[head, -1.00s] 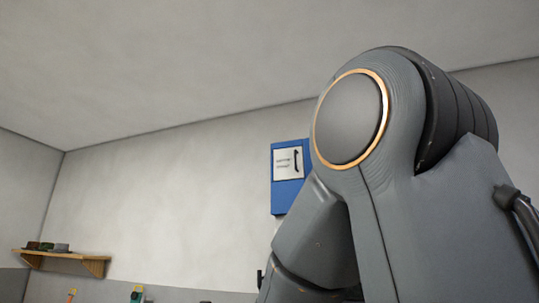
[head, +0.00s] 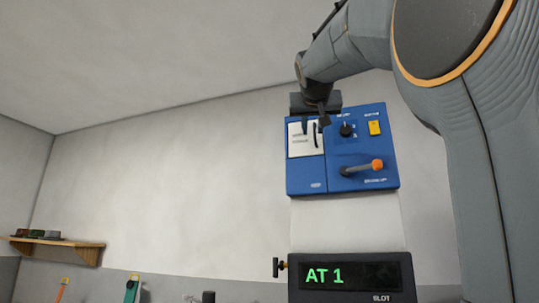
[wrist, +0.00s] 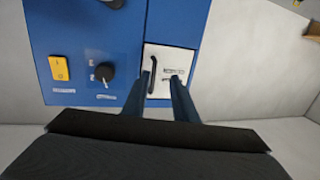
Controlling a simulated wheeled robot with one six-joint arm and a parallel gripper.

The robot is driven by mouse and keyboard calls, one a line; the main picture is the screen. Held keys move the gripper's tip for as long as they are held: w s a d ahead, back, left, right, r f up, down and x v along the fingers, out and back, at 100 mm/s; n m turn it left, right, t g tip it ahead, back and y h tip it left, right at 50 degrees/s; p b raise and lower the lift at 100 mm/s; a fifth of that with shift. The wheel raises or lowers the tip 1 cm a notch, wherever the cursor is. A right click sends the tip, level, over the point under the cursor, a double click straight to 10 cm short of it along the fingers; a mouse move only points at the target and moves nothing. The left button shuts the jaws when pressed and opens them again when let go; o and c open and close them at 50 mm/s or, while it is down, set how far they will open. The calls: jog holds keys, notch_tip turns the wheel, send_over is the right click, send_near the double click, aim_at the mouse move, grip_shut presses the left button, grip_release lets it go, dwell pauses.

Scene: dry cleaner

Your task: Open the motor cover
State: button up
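A blue control box (head: 345,185) hangs on the wall. The likely motor cover, a white panel (head: 297,145) with a dark upright handle (head: 316,136), is at its upper left and looks closed. My gripper (head: 315,124) is in front of the panel's top. In the wrist view the white panel (wrist: 168,57) and handle (wrist: 153,72) show beyond my gripper (wrist: 162,79). Its two fingers are apart. The handle appears between them, close to the left finger; I cannot tell whether they touch. The panel's label is too small to read.
Below is a black display (head: 345,275) reading "AT 1". A wooden shelf (head: 60,243) is far left. The wall left of the box is clear.

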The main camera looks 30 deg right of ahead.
aim_at(315, 129)
jog(key=shift+h, duration=0.3)
jog(key=w+d+r+p, duration=0.2)
jog(key=w+d, duration=0.1)
jog(key=w+d+r+p, duration=0.1)
jog(key=shift+w+d, duration=0.3)
jog(key=shift+d, duration=0.1)
jog(key=shift+c, duration=0.4)
grip_shut()
jog(key=shift+f, duration=0.1)
dwell(0.8)
